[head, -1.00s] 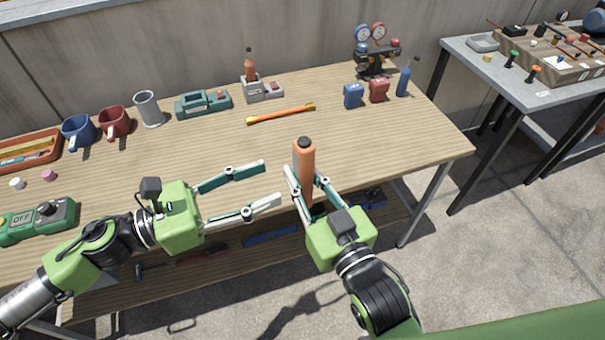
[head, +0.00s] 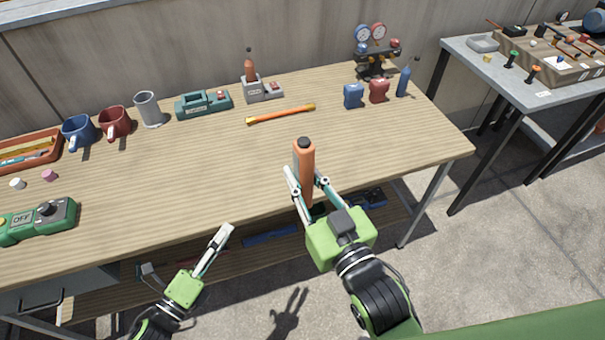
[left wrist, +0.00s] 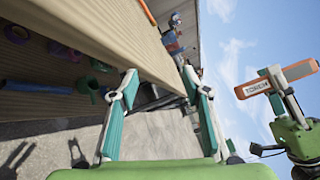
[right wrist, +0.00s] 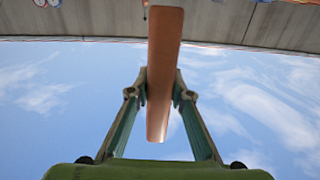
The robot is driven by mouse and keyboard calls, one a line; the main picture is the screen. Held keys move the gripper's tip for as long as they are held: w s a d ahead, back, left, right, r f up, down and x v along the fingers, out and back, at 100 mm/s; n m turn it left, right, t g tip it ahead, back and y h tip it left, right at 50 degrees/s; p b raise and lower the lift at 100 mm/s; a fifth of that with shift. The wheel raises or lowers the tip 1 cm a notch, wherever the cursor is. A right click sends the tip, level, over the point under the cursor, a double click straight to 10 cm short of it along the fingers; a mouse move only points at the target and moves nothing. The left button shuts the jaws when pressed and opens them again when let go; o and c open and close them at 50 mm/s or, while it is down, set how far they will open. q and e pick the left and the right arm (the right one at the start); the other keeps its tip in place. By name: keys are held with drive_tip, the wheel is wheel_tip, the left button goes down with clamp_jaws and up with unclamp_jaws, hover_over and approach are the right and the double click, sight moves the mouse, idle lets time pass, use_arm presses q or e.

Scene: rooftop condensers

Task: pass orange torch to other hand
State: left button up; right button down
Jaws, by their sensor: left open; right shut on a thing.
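The orange torch (head: 305,165) stands upright with its dark cap at the top, above the front edge of the workbench. My right gripper (head: 306,184) is shut on it; the torch also shows between the fingers in the right wrist view (right wrist: 165,75). In the left wrist view the torch (left wrist: 288,76) lies at the right, with a label reading TORCH. My left gripper (head: 224,232) is lower and to the left of the torch, in front of the bench edge. It is open and empty, with its fingers (left wrist: 165,90) apart in the left wrist view.
The wooden workbench (head: 215,165) has free room in its middle. An orange stick-like tool (head: 281,114), a charger base (head: 262,90) holding another orange bottle-like item, mugs and a green OFF box (head: 40,220) lie on it. A lower shelf runs beneath.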

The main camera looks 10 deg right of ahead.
use_arm(q)
drive_tip(key=s+a+f+n+g+y, duration=0.25)
drive_tip(key=s+f+n, duration=0.2)
drive_tip(key=f, duration=0.55)
drive_tip(key=s+a+f+n+g+y, duration=0.1)
drive_tip(key=s+a+f+n+y, duration=0.2)
drive_tip(key=f+n, duration=0.5)
drive_tip(key=s+a+f+n+g+y, duration=0.2)
drive_tip(key=s+f+n, duration=0.2)
drive_tip(key=f, duration=0.7)
drive_tip(key=s+f+n+g+y, duration=0.1)
drive_tip(key=s+f+n+g, duration=0.3)
drive_tip(key=s+f, duration=0.3)
drive_tip(key=s+f+n+g+y, duration=0.1)
drive_tip(key=s+f+n+g, duration=0.4)
drive_tip(key=s, duration=1.3)
wheel_tip(320, 180, down, 3)
drive_tip(key=shift+s+a+r+n, duration=0.15)
drive_tip(key=shift+s+a+n, duration=0.05)
drive_tip(key=shift+a+n, duration=0.3)
